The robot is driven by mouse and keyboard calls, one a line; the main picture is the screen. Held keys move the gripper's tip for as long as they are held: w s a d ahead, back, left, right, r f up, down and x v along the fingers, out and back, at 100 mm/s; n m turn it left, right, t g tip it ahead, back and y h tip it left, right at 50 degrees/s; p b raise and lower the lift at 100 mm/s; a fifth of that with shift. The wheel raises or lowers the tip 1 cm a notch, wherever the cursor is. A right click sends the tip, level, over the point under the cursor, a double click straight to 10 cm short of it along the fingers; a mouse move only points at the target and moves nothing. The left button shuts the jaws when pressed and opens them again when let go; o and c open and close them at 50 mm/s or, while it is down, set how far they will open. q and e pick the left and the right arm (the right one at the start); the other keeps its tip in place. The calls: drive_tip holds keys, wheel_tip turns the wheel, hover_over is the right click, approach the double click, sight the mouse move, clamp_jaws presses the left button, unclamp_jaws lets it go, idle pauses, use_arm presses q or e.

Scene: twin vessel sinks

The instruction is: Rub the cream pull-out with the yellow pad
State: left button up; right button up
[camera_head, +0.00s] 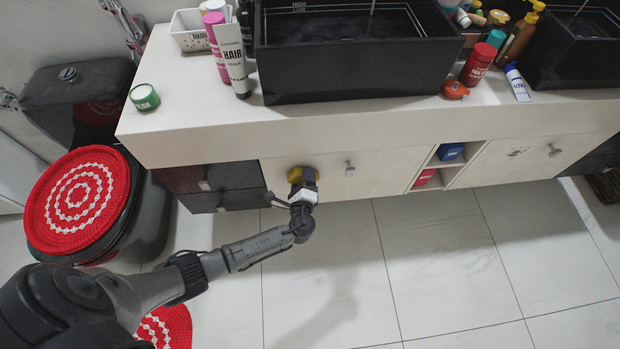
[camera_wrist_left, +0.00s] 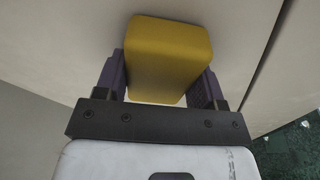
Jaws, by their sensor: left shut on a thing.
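The yellow pad (camera_head: 295,173) is between the fingers of my left gripper (camera_head: 303,181), which is shut on it. In the left wrist view the pad (camera_wrist_left: 168,58) is a rounded yellow block with a finger on each side, right at a pale cream surface (camera_wrist_left: 60,30). The cream pull-out (camera_head: 380,170) is the left cream front under the counter, with a small grey handle (camera_head: 349,168). The pad is near its left end, left of the handle. Whether it touches the front is hard to tell. My right gripper is out of view.
Another cream front (camera_head: 530,158) at the right has dark smudges and a handle. Dark drawers (camera_head: 215,185) lie left of the pad. The counter (camera_head: 190,125) holds sinks and bottles. A toilet with a red cover (camera_head: 75,200) stands left.

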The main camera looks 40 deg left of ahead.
use_arm(q)
drive_tip(key=shift+s+a, duration=0.25)
drive_tip(key=shift+a, duration=0.15)
drive_tip(key=shift+s+d+r, duration=0.1)
drive_tip(key=shift+s+d+r, duration=0.1)
drive_tip(key=shift+s+d, duration=0.15)
drive_tip(key=shift+d, duration=0.05)
drive_tip(key=shift+d+f+p+v, duration=0.15)
drive_tip(key=shift+p+v, duration=0.25)
drive_tip(key=shift+v, duration=0.8)
drive_tip(key=shift+d+f+p+v, duration=0.15)
drive_tip(key=shift+p+v, duration=0.2)
drive_tip(key=shift+v, duration=0.8)
drive_tip(key=shift+w, duration=0.1)
drive_tip(key=v, duration=0.3)
drive_tip(key=shift+w+d+f+p, duration=0.15)
drive_tip(key=shift+p, duration=0.15)
